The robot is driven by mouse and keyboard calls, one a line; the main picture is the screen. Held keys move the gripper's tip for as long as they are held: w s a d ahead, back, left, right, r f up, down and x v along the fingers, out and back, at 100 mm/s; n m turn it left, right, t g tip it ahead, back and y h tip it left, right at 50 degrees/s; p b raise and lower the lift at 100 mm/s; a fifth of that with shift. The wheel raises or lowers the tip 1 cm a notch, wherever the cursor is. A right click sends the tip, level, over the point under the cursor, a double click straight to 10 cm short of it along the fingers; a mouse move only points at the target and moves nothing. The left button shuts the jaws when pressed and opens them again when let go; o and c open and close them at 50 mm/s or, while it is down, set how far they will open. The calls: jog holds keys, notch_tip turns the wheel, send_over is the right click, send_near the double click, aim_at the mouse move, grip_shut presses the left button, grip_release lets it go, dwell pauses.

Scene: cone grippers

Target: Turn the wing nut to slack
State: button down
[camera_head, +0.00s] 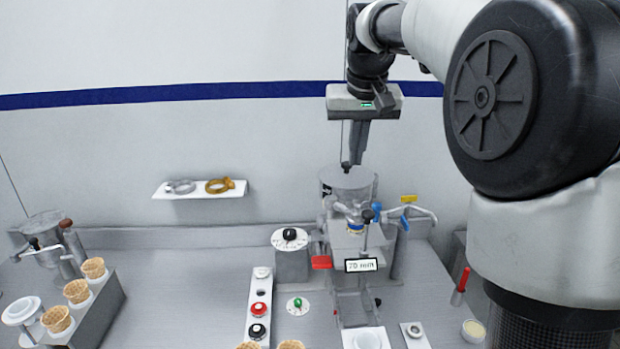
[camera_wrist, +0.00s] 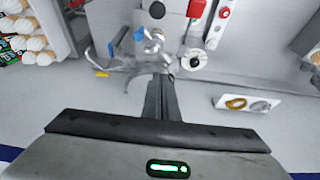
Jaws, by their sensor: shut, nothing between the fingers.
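My gripper (camera_head: 356,163) points down with its fingers together and empty, just above the top of the grey machine (camera_head: 348,183). In the wrist view my gripper's fingers (camera_wrist: 161,82) reach toward the same machine. Blue parts (camera_head: 377,211) sit on the machine's right side near a pale bent handle (camera_head: 425,212); blue parts (camera_wrist: 138,34) also show in the wrist view. I cannot tell for sure which small part is the wing nut. No contact between my fingers and the blue parts is visible.
A wall shelf (camera_head: 200,190) holds a silver ring clamp and a gold one. A red lever (camera_head: 321,262) and a display (camera_head: 361,265) stick out at the machine's front. A dial (camera_head: 290,236) is to its left. A rack with cones (camera_head: 78,291) stands at left.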

aim_at(350, 209)
jog(key=w+x, duration=0.1)
jog(key=x, duration=0.3)
jog(key=w+x, duration=0.1)
jog(key=x, duration=0.3)
jog(key=w+r+x, duration=0.1)
jog(key=x, duration=0.4)
jog(key=shift+d+f, duration=0.1)
jog(key=s, duration=0.2)
jog(key=shift+s+r, duration=0.2)
jog(key=shift+s, duration=0.15)
jog(key=shift+s+f, duration=0.1)
jog(key=shift+s, duration=0.45)
